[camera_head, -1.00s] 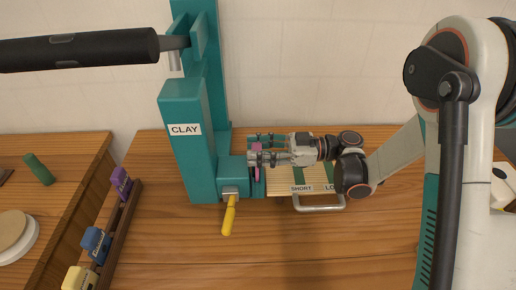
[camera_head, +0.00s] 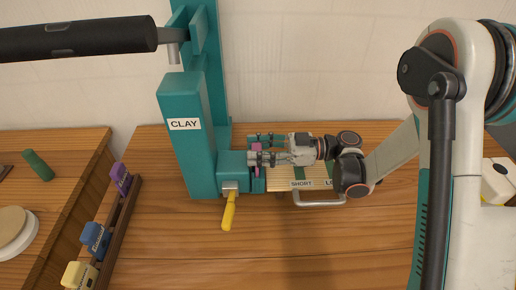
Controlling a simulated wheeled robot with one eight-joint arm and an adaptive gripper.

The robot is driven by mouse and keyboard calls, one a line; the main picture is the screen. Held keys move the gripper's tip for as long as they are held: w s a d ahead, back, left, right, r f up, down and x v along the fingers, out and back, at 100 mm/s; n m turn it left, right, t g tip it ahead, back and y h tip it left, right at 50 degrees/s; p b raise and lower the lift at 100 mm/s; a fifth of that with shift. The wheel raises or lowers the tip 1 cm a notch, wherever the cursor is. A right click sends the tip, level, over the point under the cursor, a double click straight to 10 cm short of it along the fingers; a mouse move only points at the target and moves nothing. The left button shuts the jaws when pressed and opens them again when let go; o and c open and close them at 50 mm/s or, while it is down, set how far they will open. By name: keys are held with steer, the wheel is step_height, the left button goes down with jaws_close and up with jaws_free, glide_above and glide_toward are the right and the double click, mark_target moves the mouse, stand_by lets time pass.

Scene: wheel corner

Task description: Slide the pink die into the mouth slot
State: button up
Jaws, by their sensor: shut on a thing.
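The pink die (camera_head: 256,161) is a thin upright plate at the right side of the teal clay machine's front block (camera_head: 232,166). My gripper (camera_head: 262,158) is shut on the die, its fingers pointing left and covering the die's middle. The die stands close against the teal mouth fittings (camera_head: 259,184). The slot itself is hidden, so I cannot tell how far the die sits in it.
A yellow-handled lever (camera_head: 229,211) hangs from the block's front. A rack (camera_head: 119,232) holds purple, blue and yellow pieces at left. The front table is clear.

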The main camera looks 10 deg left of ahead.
steer(key=shift+r, duration=0.15)
steer(key=shift+r+p, duration=1.6)
steer(key=shift+r, duration=1.1)
